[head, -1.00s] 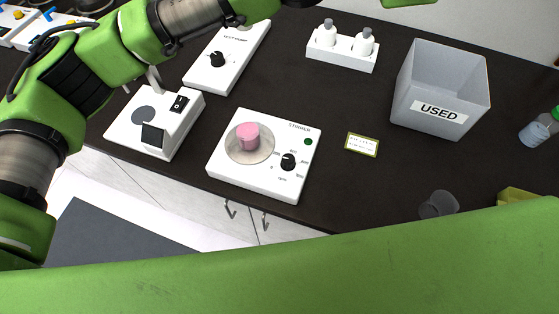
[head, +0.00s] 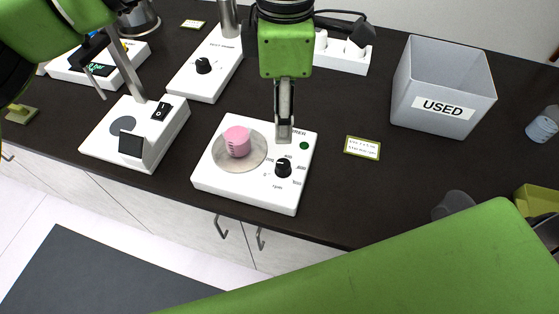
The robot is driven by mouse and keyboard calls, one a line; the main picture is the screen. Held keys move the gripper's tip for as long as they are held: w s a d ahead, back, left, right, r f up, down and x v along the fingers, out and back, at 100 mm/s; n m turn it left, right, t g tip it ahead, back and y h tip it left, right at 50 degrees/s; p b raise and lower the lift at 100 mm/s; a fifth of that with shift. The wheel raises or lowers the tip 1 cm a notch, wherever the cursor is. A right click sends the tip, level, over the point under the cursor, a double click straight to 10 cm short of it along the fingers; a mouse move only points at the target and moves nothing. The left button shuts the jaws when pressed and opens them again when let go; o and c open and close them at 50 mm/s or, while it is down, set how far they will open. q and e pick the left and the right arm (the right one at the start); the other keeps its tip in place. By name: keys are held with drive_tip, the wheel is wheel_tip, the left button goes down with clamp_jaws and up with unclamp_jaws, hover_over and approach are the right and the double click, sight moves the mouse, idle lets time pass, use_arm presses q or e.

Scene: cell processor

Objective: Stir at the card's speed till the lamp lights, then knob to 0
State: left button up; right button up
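The white stirrer (head: 245,196) stands near the counter's front edge. A small vessel of pink liquid (head: 237,141) sits on its round plate. Its black knob (head: 283,168) is at the right front, with printed numbers around it; I cannot read the pointer's setting. The lamp (head: 304,146) is dark green and looks unlit. The green-edged card (head: 362,148) lies to the right; its print is too small to read. My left gripper (head: 284,136) points down just behind and above the knob, seen edge-on, so its opening is unclear. Contact with the knob is not visible. My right gripper is out of view.
A switch device (head: 140,150) with an upright rod stands left, a knobbed device (head: 212,75) behind it. The grey USED bin (head: 443,80) stands right. Dark counter is clear around the card.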

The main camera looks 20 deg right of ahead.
sight(283, 163)
use_arm(q)
wheel_tip(283, 163, down, 13)
drive_tip(key=p, duration=0.3)
drive_tip(key=shift+f, duration=0.15)
clamp_jaws()
